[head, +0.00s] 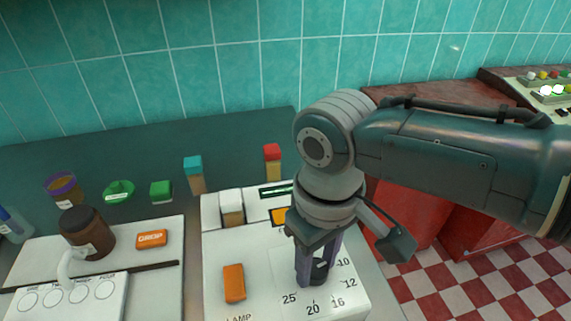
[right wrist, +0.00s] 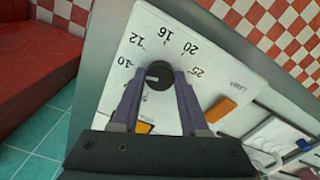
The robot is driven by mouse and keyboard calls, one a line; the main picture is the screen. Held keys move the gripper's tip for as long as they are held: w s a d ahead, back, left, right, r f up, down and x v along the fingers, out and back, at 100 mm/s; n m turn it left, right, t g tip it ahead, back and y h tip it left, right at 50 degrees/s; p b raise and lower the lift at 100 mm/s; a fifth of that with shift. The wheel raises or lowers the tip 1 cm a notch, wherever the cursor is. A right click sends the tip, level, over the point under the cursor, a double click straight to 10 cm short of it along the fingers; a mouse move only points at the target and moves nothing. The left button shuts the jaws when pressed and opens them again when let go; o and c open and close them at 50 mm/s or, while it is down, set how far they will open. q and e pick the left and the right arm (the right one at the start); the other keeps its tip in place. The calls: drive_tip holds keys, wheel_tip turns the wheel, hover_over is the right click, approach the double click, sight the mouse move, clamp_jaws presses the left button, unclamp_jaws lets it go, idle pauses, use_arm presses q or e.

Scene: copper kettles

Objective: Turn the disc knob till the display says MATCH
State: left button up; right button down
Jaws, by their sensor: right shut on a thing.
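The black disc knob (right wrist: 158,75) sits on a white device (head: 225,262) with numbers 10, 12, 16, 20 and 25 printed around it. My right gripper (right wrist: 157,82) points down over the device and is shut on the knob, one finger on each side. In the head view the right gripper (head: 318,272) hides most of the knob. A narrow dark display (head: 276,190) with a thin green mark is at the back of the device; its text is too small to read. My left gripper is not in view.
An orange switch (head: 234,282) marked LAMP is left of the knob. A white cuvette-like block (head: 232,208) stands at the device's back. Further left are a brown bottle (head: 88,232), an orange DROP block (head: 152,239) and several coloured-cap items. A red cabinet (head: 480,210) is at right.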

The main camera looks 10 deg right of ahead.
sight(315, 267)
drive_tip(key=shift+m, duration=0.4)
drive_tip(key=shift+c, duration=2)
unclamp_jaws()
wheel_tip(315, 267, up, 10)
drive_tip(key=p, duration=0.3)
